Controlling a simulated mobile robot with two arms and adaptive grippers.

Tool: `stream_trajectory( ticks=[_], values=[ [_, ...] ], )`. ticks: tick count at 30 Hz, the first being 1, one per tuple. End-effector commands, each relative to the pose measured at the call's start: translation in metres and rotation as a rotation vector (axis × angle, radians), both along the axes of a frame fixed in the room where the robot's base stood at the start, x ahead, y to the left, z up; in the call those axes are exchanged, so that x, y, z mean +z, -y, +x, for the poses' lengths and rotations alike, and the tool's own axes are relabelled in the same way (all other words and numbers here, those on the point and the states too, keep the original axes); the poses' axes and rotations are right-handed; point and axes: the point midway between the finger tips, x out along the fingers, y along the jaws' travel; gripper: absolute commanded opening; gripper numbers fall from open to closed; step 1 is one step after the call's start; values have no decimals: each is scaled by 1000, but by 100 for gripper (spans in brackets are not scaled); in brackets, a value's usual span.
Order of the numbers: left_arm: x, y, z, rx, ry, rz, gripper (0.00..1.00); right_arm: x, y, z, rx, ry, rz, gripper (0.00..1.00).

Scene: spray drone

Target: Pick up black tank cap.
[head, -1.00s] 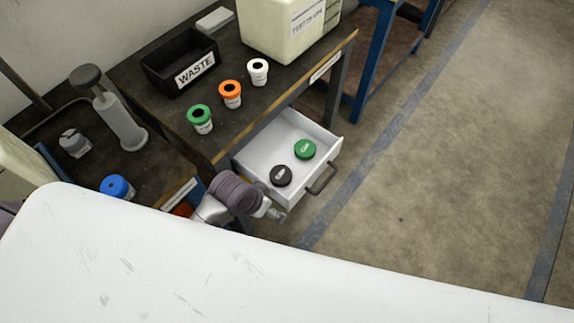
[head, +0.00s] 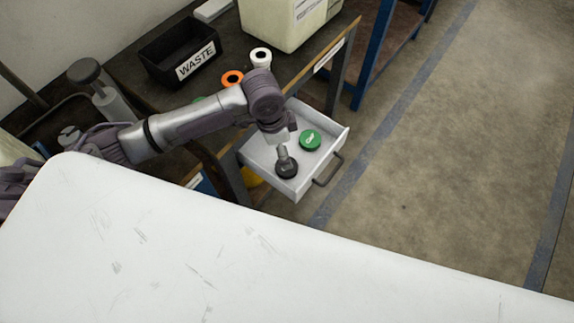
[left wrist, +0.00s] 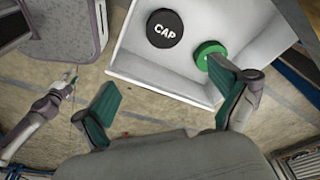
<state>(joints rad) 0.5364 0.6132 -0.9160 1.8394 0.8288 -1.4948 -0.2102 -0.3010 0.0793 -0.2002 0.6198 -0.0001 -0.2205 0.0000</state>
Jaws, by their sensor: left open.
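The black cap (head: 287,172), marked CAP, lies in the open white drawer (head: 262,166), near its front left part. It also shows in the left wrist view (left wrist: 165,29) at the top middle. My left gripper (left wrist: 170,100) is open and empty, its teal-padded fingers spread. In the head view my left gripper (head: 284,158) is over the black cap and partly covers it. In the wrist view the cap lies beyond the fingertips, not between them. My other arm (left wrist: 45,108) shows small at the left of the wrist view; its jaws are too small to read.
A green cap (head: 310,140) lies in the drawer beside the black cap; one left finger overlaps it in the wrist view. The drawer walls and handle (head: 328,170) are close. The WASTE bin (head: 180,52), orange-topped (head: 232,78) and white-topped (head: 260,57) containers stand on the bench.

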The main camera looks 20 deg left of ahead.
Motion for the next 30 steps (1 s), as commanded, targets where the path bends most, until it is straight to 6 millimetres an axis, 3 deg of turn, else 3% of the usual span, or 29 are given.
stream_trajectory(
  ticks=[5, 15, 25, 30],
  values=[
    [1, -13, 6, -25, -20, 36, 98, -1, 0, 0, 1, 1, 0, 37],
    [-61, -4, 9, -24, -21, 35, 98, -9, 2, 1, 2, 1, -2, 37],
    [-89, -2, 12, -24, -20, 35, 98, -11, 2, 1, 1, 2, -2, 37],
    [-116, -3, 15, -24, -20, 36, 98, -14, 2, 1, 1, 2, -2, 37]
  ],
)
